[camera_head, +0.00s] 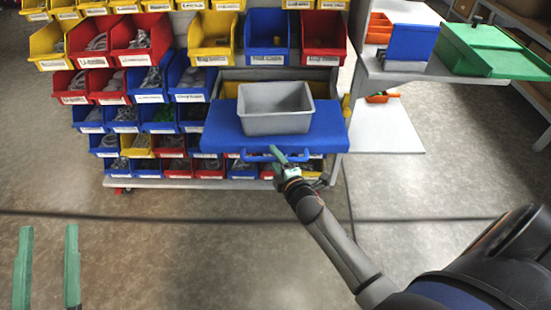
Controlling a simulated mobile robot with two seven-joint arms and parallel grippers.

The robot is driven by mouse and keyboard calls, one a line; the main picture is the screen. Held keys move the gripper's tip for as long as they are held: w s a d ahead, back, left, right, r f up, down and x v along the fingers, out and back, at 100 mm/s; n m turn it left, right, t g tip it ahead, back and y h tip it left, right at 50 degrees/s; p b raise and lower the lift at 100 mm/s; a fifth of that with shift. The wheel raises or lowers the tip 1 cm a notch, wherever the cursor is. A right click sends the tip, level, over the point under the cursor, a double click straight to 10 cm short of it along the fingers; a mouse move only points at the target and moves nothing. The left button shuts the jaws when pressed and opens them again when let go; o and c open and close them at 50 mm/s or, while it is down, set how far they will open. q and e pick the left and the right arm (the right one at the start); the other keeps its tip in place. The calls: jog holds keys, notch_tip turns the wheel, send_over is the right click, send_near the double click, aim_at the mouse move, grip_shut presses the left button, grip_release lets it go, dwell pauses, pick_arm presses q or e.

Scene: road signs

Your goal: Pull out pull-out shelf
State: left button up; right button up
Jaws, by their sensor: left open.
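The pull-out shelf (222,132) is a flat blue board, extended in front of the bin rack. A grey open bin (275,124) stands on it and looks empty. A blue handle (252,157) runs along its front edge. My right gripper (279,155) is at this handle, with green fingertips overlapping the bar. Whether its jaws are closed around the bar is too small to tell. My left gripper (47,265) is at the bottom left over the floor, its two green fingers wide apart and nothing between them, far from the shelf.
The rack carries rows of red (323,38), blue (267,37) and yellow (212,38) bins, several with small parts. A grey side shelf (445,70) at the right holds a green case (495,50) and a blue bin (412,42). The floor (180,255) in front is clear.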

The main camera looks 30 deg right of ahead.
jog(key=shift+s, duration=0.2)
pick_arm(q)
notch_tip(320, 180, down, 15)
jog(key=w+a+n+g+y+p, duration=0.1)
jog(key=w+n+g+y+p, duration=0.1)
jog(key=n+g+y, duration=0.1)
jog(key=shift+r+n+g+y+p, duration=0.15)
jog(key=shift+n+g+y+p, duration=0.25)
jog(key=shift+g+y, duration=0.65)
pick_arm(e)
jog(key=v, duration=1.2)
pick_arm(q)
jog(key=shift+g+h, duration=0.25)
